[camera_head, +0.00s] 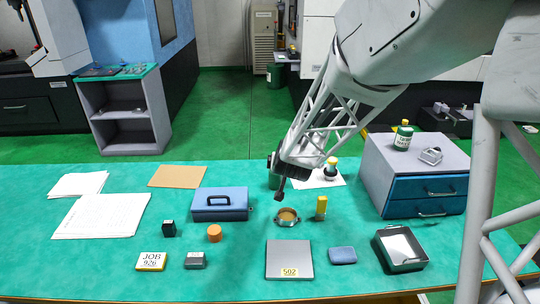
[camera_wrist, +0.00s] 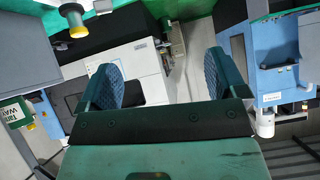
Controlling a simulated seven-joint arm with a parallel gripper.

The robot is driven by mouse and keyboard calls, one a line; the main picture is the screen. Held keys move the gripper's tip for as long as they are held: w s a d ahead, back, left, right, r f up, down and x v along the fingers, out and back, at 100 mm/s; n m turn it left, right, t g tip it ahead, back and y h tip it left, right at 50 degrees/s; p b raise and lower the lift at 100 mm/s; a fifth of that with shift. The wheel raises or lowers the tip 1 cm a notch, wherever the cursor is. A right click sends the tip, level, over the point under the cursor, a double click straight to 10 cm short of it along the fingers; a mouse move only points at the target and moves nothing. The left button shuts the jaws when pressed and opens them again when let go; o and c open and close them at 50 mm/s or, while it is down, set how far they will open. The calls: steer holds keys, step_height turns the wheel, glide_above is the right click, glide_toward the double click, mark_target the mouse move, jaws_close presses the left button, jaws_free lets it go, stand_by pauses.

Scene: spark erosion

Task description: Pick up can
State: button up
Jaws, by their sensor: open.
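A green can (camera_head: 402,138) with a yellow cap and a white label stands upright on the grey drawer cabinet at the right in the head view. In the wrist view a labelled green container reading "WAY" (camera_wrist: 14,112) shows at the left edge, apart from the fingers. My gripper (camera_head: 279,188) is above the middle of the green table, seen from the side and partly hidden by its own wrist. In the wrist view my gripper (camera_wrist: 162,80) has its two blue-padded fingers wide apart with nothing between them.
The drawer cabinet (camera_head: 445,187) also bears a small metal part (camera_head: 431,156). A blue box (camera_head: 220,213), metal ring (camera_head: 287,218), yellow block (camera_head: 321,207), grey plate (camera_head: 290,255) and open tray (camera_head: 402,250) lie around.

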mark_target(275, 173)
steer(key=w+a+f+t+h, duration=0.1)
steer(key=w+f, duration=0.2)
steer(key=f, duration=0.1)
steer(key=w+f+m+t+h, duration=0.1)
steer(key=w+f, duration=0.3)
steer(key=w+a+f+t+h, duration=0.1)
steer(key=w+f, duration=0.2)
steer(key=f, duration=0.1)
steer(key=shift+w+a+f, duration=0.15)
steer(key=shift+a+f, duration=0.1)
steer(key=shift+a, duration=0.1)
steer(key=shift+x, duration=1.25)
steer(key=shift+w+f, duration=0.15)
steer(key=shift+x, duration=2.45)
